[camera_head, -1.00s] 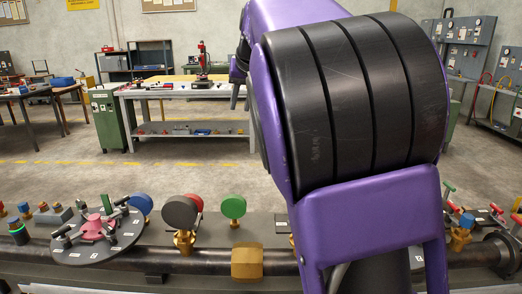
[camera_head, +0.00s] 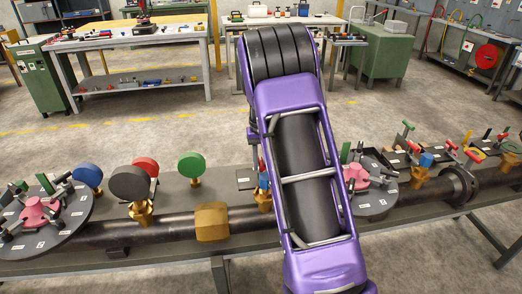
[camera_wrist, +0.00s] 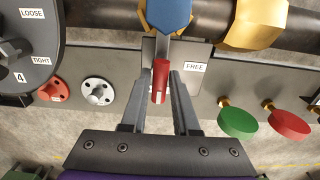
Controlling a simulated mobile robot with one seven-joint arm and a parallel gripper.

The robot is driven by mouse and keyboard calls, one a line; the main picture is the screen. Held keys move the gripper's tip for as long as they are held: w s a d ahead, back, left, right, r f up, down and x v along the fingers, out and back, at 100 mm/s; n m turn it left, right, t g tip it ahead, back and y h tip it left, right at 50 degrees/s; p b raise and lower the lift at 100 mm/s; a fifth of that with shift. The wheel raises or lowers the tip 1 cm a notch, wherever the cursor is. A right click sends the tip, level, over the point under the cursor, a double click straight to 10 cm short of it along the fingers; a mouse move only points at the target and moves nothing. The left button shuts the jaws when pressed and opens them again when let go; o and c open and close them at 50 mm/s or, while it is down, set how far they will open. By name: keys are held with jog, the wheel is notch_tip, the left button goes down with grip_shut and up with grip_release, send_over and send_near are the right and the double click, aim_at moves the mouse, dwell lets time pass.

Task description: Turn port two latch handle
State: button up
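A red-ended lever handle (camera_wrist: 160,82) stands out from a blue hex-topped fitting (camera_wrist: 168,14) in the wrist view, beside a plate marked FREE (camera_wrist: 196,67). I see no port number on it. My gripper (camera_wrist: 162,80) is open, with its two fingers on either side of the red handle; narrow gaps seem to show, but contact is hard to judge. In the head view part of a blue fitting (camera_head: 265,181) shows beside my arm, which hides my gripper. The right round plate (camera_head: 378,207) has a pink hub; in the wrist view it carries LOOSE, TIGHT and 4 labels (camera_wrist: 35,60).
A brass hex nut (camera_head: 211,222) sits on the pipe left of my arm. Green (camera_head: 192,165), red and black round knobs stand near it. The left round plate (camera_head: 45,220) carries clamps. Several small coloured handles crowd the bench at right.

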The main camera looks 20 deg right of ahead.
jog(key=shift+f+n, duration=0.4)
jog(key=shift+f, duration=0.25)
jog(key=n+b, duration=0.1)
jog(key=n, duration=0.4)
jog(key=shift+n+b, duration=0.3)
jog(key=n+b, duration=0.2)
jog(key=n, duration=0.4)
jog(key=shift+n, duration=0.4)
jog(key=shift+r+n+p, duration=0.35)
jog(key=shift+n+p, duration=0.1)
jog(key=shift+n, duration=0.35)
jog(key=n+p, duration=0.1)
jog(key=n, duration=0.3)
jog(key=n+p, duration=0.1)
jog(key=n, duration=0.2)
jog(key=shift+f+p, duration=0.1)
jog(key=shift+p, duration=0.2)
jog(key=shift+m, duration=1)
notch_tip(320, 180, up, 5)
jog(key=p, duration=0.4)
jog(key=shift+f, duration=0.15)
jog(key=shift+r, duration=1.1)
